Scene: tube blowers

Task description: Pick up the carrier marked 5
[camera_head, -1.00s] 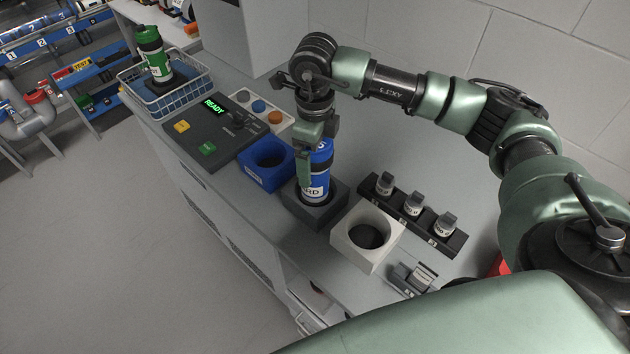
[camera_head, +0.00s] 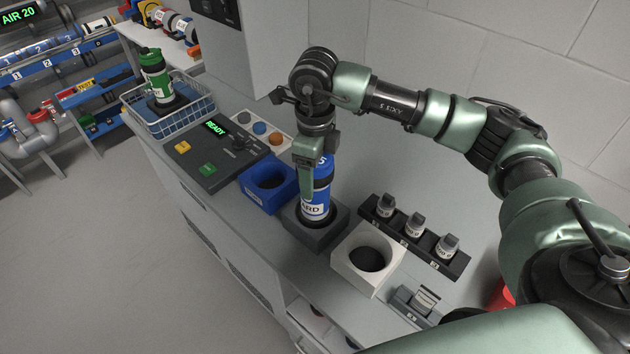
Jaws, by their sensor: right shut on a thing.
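The blue carrier marked 5 (camera_head: 321,186) stands upright in a dark grey square holder (camera_head: 318,230) on the counter. A white band with lettering ending in "RD" shows on its lower part. My right gripper (camera_head: 312,178) comes down from above and is shut on the carrier at its upper side. The gripper hides part of the carrier's top and left side. My left gripper is out of view.
A blue empty holder (camera_head: 270,184) and a white empty holder (camera_head: 368,258) flank the grey one. A black rack (camera_head: 413,236) holds three small vials. A control panel reading READY (camera_head: 205,154) and a wire basket (camera_head: 170,112) with a green carrier (camera_head: 154,76) stand further left.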

